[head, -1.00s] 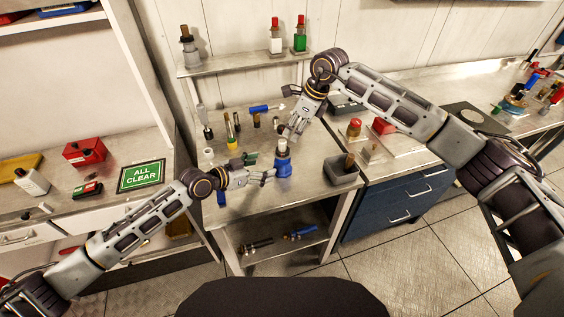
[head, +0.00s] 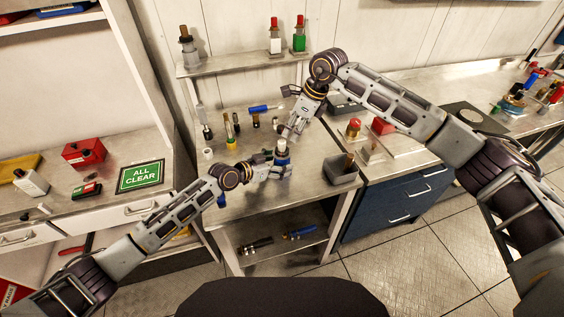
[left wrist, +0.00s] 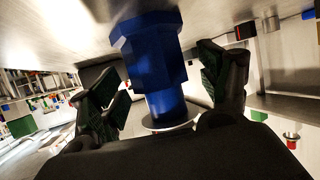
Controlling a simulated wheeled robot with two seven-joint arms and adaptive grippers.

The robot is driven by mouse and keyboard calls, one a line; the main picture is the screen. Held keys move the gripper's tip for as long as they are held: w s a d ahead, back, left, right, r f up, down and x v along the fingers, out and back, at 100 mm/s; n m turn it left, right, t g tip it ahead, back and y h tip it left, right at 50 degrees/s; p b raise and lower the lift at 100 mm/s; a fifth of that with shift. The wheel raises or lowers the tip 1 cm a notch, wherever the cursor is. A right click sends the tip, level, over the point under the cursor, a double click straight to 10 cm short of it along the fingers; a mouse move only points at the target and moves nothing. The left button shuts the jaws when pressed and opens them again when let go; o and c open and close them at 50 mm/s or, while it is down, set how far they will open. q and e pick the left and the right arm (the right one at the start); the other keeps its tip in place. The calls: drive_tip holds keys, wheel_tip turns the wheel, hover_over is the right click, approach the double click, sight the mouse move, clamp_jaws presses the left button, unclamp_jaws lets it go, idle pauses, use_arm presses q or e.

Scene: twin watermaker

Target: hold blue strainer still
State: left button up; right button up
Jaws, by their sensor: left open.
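The blue strainer (head: 282,161) stands upright near the front of the steel bench, with a pale top. In the left wrist view the blue strainer (left wrist: 152,55) fills the middle. My left gripper (head: 279,169) is at the strainer, coming from the left. In the left wrist view its two green-padded fingers (left wrist: 160,78) are spread on either side of the blue body, with gaps visible. My right gripper (head: 288,131) is just above the strainer's top. Its fingertips are too small to tell whether they are open or whether they touch the top.
A grey open bin (head: 341,170) stands close to the right of the strainer. A raised shelf (head: 238,64) holds bottles at the back. A green sign (head: 141,177) is at the left.

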use_arm(q)
drive_tip(key=shift+x, duration=0.95)
drive_tip(key=c, duration=1.4)
drive_tip(key=o, duration=1.2)
drive_tip(key=c, duration=1.2)
